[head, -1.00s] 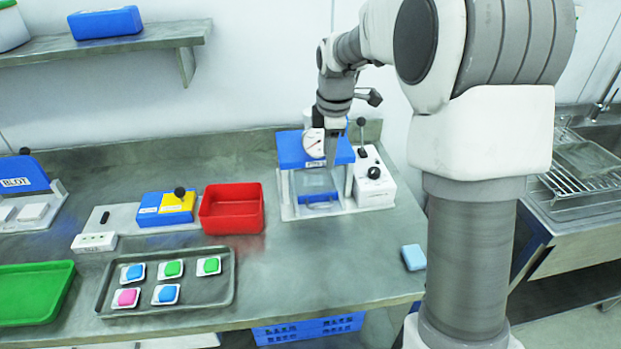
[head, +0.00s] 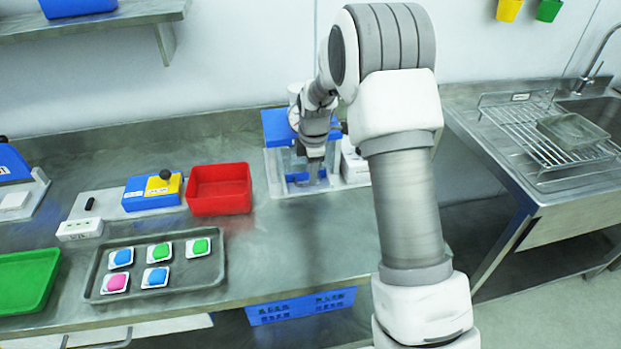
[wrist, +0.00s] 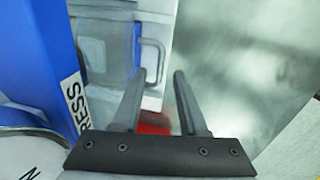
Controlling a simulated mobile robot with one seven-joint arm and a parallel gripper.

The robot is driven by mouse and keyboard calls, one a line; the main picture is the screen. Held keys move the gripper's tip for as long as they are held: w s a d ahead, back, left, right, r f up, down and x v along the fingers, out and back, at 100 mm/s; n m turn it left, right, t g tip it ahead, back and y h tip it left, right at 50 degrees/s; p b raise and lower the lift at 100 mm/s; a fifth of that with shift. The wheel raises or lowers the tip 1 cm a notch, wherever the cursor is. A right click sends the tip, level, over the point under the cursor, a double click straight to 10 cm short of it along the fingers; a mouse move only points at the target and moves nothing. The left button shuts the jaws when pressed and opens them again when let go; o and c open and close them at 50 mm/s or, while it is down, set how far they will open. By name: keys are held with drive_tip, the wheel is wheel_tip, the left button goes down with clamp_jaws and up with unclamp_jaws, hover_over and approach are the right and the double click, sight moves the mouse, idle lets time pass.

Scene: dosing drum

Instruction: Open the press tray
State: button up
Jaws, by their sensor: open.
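The press (head: 276,128) has a blue top and a pale base and stands against the back wall, partly hidden by my arm. In the wrist view its blue body (wrist: 38,50) fills the left side, with a "PRESS" label. The press tray (wrist: 105,50) shows as a pale, bluish front with a looped handle (wrist: 160,62); whether it is shut I cannot tell. My gripper (wrist: 158,90) is open and empty, pointing down in front of the press. In the wrist view the handle lies just beyond the fingertips, nearer the left finger, not between them.
A red bin (head: 219,190) stands left of the press, beside a blue-and-yellow device (head: 152,192). A grey tray (head: 205,272) holds several coloured pieces. A white control box (head: 354,165) is right of the press, partly hidden. The counter before the press is clear.

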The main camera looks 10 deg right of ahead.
drive_tip(key=shift+w+f, duration=0.15)
drive_tip(key=shift+f, duration=0.6)
drive_tip(key=shift+w+f, duration=0.1)
drive_tip(key=shift+f, duration=0.65)
drive_tip(key=shift+c, duration=0.2)
clamp_jaws()
